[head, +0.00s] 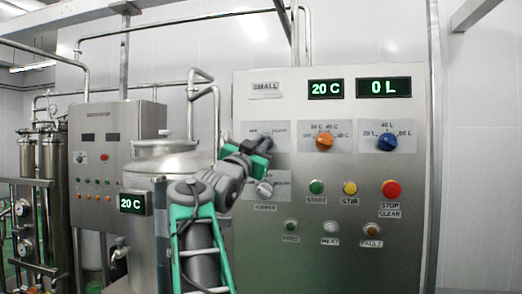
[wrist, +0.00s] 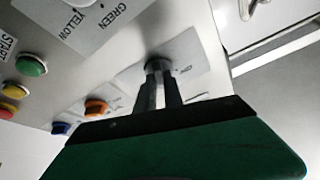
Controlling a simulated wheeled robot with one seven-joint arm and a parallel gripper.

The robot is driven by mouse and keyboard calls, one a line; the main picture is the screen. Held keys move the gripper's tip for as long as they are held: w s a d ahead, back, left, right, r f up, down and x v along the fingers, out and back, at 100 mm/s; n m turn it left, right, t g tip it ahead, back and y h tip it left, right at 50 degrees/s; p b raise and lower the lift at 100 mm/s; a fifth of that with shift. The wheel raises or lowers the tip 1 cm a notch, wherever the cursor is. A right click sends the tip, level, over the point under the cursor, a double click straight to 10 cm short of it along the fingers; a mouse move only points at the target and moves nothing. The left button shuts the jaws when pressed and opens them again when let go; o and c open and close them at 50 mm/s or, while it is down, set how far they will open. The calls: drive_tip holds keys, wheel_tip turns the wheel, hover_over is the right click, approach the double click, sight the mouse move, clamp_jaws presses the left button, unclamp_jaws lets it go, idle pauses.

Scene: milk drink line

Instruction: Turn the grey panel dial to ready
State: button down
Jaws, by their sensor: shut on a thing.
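The grey dial (wrist: 158,64) sits on a light plate at the upper left of the panel, and in the head view its plate (head: 281,131) shows around my gripper. In the wrist view the two dark fingers of my gripper (wrist: 158,84) are closed around the dial. The fingers hide most of the dial, so I cannot tell which mark it points to. The plate's lettering is too small to read.
The steel panel (head: 335,265) also carries an orange dial (head: 324,142), a blue dial (head: 387,142) and a pale knob (head: 264,189) close below my gripper. Green (head: 316,187), yellow (head: 350,188) and red (head: 391,188) buttons lie to the right. A tank (head: 165,160) stands left.

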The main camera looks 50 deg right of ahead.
drive_tip(key=m+g, duration=0.1)
drive_tip(key=m, duration=0.2)
drive_tip(key=m+g+p, duration=0.1)
drive_tip(key=m+g, duration=0.1)
drive_tip(key=m, duration=0.1)
drive_tip(key=shift+w+a+r, duration=0.1)
drive_tip(key=shift+w+r, duration=0.05)
drive_tip(key=shift+m, duration=0.4)
drive_tip(key=c, duration=1.5)
unclamp_jaws()
drive_tip(key=shift+y, duration=0.3)
drive_tip(key=shift+o, duration=0.2)
drive_tip(key=b+v, duration=0.2)
drive_tip(key=v, duration=0.5)
drive_tip(key=shift+a, duration=0.35)
